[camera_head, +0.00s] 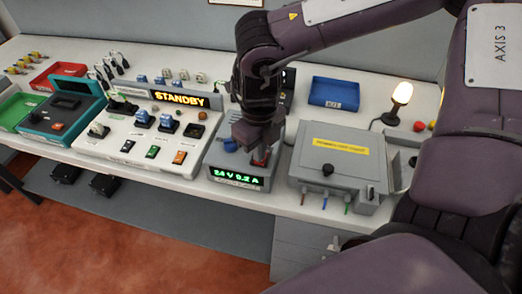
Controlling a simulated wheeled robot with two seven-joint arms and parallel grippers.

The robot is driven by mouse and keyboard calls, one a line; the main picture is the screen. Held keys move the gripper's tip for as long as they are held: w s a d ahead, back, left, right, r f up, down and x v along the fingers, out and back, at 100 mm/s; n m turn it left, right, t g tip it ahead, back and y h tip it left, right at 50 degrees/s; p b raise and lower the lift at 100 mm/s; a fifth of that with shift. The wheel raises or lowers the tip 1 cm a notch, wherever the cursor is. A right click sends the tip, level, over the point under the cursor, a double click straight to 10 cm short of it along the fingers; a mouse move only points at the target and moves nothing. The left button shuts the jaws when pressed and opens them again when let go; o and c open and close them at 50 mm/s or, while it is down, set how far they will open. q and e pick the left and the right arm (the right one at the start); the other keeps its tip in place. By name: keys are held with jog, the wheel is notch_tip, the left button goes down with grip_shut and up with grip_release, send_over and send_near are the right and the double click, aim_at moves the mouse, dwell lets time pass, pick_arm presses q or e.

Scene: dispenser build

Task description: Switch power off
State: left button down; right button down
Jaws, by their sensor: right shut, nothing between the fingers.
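A grey power supply (239,178) stands on the bench near the middle of the view. Its green display (237,177) reads 24 V 0.2 A. A red switch or button (260,158) shows on its top, right under my right gripper (257,148). The gripper is shut and empty, pointing down, with its tips at or just above the red part; I cannot tell whether they touch. The gripper hides part of the power supply's top. A blue knob (230,145) shows to its left. My left gripper is not in view.
A white console (126,130) with a lit STANDBY display (180,99) stands to the left. A grey box with a yellow label (340,160) stands close on the right. A lit lamp (401,97) and a blue tray (339,92) are behind it.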

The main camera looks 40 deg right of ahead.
jog(key=shift+f+b, duration=0.5)
jog(key=shift+f, duration=0.05)
jog(key=shift+s, duration=0.1)
jog(key=shift+r+p, duration=0.75)
jog(key=shift+r, duration=0.4)
jog(key=shift+r+p, duration=1.3)
jog(key=shift+r, duration=1.1)
